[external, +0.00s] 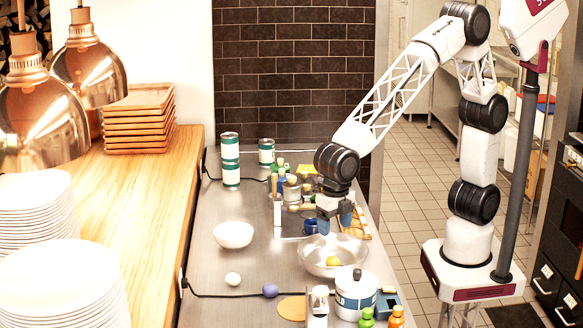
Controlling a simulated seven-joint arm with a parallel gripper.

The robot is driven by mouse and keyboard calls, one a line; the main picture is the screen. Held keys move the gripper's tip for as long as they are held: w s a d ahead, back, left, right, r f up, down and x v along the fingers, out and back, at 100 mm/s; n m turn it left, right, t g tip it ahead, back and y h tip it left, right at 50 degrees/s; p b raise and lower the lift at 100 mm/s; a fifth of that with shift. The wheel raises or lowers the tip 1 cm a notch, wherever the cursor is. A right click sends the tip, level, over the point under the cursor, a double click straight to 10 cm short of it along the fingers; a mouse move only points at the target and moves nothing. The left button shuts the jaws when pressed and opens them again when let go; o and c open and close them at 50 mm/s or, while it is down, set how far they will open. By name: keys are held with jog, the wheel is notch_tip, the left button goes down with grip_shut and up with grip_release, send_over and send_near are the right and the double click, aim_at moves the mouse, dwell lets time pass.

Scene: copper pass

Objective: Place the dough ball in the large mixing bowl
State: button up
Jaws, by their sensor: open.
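A small off-white ball (232,279), which looks like the dough ball, lies on the steel counter left of centre. The large metal mixing bowl (308,262) stands to its right, with a yellow round item (333,261) inside. My gripper (324,222) is open and points down behind the metal bowl, among the crowded items there. It is well away from the off-white ball. Its fingertips are small and hard to make out, and I see nothing held in it.
A white bowl (233,235) stands behind the ball. A purple ball (270,291) and a dark cable lie near it. A white-and-blue pot (355,296), bottles and an orange disc (292,308) are in front. Tall cans (230,160) stand at the back.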

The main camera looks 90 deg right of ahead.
jog(key=s+d+r+m, duration=0.3)
jog(key=d+m, duration=0.1)
jog(key=d, duration=0.3)
jog(key=s+d+r+m+t, duration=0.1)
jog(key=s+d+r+m, duration=0.25)
jog(key=d, duration=0.45)
jog(key=s+d+r+m, duration=0.2)
jog(key=s+d+m, duration=0.15)
jog(key=d, duration=0.35)
jog(key=s+d+m+t, duration=0.1)
jog(key=s+d+m, duration=1.3)
jog(key=s, duration=0.3)
jog(key=shift+s+d+t, duration=0.2)
jog(key=shift+d+t, duration=0.1)
jog(key=shift+d, duration=0.5)
